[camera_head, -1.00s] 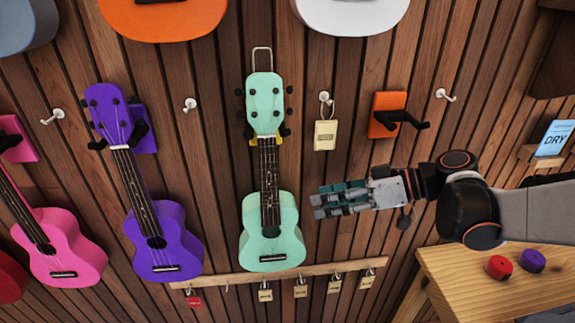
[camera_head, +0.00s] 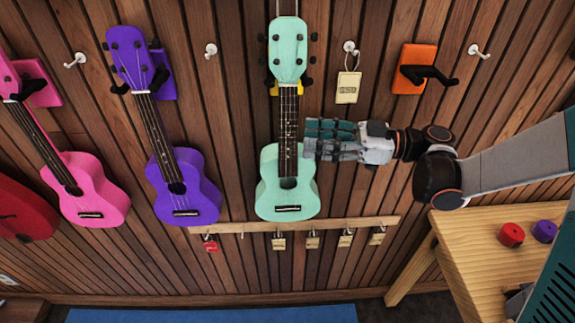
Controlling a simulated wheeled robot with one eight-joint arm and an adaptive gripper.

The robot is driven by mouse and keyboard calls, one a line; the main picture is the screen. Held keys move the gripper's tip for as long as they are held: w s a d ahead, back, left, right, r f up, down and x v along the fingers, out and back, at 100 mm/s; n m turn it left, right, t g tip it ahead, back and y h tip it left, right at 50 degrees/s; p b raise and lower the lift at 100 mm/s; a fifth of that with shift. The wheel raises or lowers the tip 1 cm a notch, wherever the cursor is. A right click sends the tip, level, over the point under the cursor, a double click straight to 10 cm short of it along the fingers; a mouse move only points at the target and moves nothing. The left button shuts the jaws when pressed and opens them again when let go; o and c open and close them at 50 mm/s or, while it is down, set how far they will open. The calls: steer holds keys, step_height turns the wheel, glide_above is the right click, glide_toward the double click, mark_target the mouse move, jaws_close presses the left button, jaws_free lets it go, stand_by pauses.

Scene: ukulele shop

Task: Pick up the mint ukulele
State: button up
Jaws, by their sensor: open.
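The mint ukulele (camera_head: 287,208) hangs upright on the wood-slat wall, its headstock (camera_head: 288,50) in a yellow hanger (camera_head: 274,89). My gripper (camera_head: 312,140) comes in from the right with its fingers pointing left. The fingertips are beside the right edge of the ukulele's neck, just above the body. The jaws are open and nothing is seen between them. I cannot tell whether the fingertips touch the neck or how far they stand from the wall.
A purple ukulele (camera_head: 183,190) and a pink ukulele (camera_head: 92,195) hang to the left. An empty orange hanger (camera_head: 415,68) is at upper right. A wooden table (camera_head: 478,240) stands at lower right.

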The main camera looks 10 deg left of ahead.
mark_target(288, 146)
steer(key=shift+s+a+r+b, duration=0.1)
steer(key=shift+a+r+b, duration=0.05)
steer(key=shift+a, duration=0.9)
steer(key=shift+s+a+r+b, duration=0.1)
steer(key=shift+a+r+b, duration=0.1)
steer(key=shift+a, duration=0.85)
steer(key=shift+a+r+b, duration=0.1)
steer(key=shift+a+b, duration=0.05)
steer(key=shift+a, duration=0.9)
jaws_close()
